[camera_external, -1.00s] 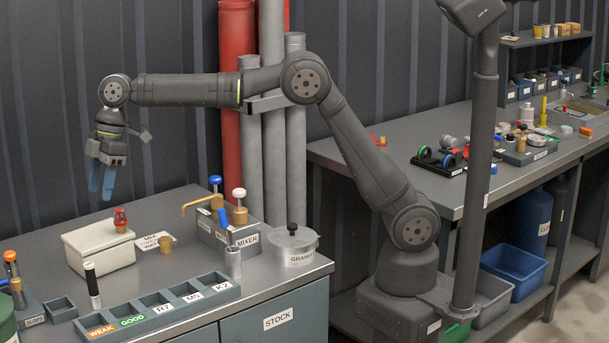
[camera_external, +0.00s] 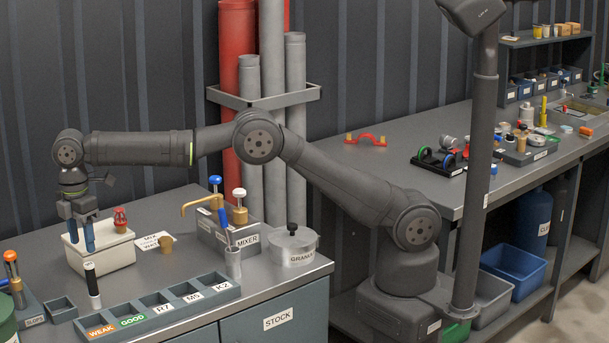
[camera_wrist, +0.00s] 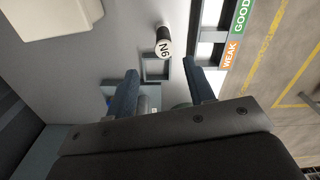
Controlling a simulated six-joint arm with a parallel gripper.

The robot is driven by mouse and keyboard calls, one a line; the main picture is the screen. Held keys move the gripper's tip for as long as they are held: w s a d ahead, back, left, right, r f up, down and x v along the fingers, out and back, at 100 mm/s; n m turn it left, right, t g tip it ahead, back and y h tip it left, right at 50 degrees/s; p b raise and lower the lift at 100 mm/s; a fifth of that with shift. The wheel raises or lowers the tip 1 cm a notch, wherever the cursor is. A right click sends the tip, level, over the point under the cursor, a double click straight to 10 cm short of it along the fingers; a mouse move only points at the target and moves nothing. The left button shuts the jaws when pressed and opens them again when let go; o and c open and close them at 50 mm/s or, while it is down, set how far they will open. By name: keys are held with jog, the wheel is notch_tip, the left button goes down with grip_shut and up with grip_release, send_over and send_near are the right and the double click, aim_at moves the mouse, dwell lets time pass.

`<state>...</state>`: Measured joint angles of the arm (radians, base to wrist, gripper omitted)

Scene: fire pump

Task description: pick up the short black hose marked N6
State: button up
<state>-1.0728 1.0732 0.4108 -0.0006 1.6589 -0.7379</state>
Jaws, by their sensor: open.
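The short black hose (camera_external: 91,281) stands upright on the grey bench in the external view, behind the labelled tray, black above and pale at its lower end. In the wrist view the hose (camera_wrist: 165,33) shows its white N6 label, ahead of the fingers and apart from them. My gripper (camera_external: 80,247) points down with two blue fingers, above and a little behind the hose in the external view. In the wrist view my gripper (camera_wrist: 163,82) has its fingers spread, with nothing held between them.
A compartment tray (camera_external: 160,305) marked WEAK, GOOD, R7, M5 and K2 runs along the front. A small open bin (camera_external: 61,309) is left of the hose.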

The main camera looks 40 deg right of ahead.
aim_at(86, 263)
notch_tip(86, 263, down, 7)
jog(key=shift+r, duration=0.2)
jog(key=shift+s+d+f, duration=0.1)
jog(key=shift+s+f, duration=0.05)
jog(key=shift+f, duration=1.15)
jog(key=shift+s+d+f, duration=0.1)
jog(key=shift+s+f, duration=0.05)
jog(key=shift+f, duration=1.15)
grip_shut()
jog(key=shift+r, duration=0.1)
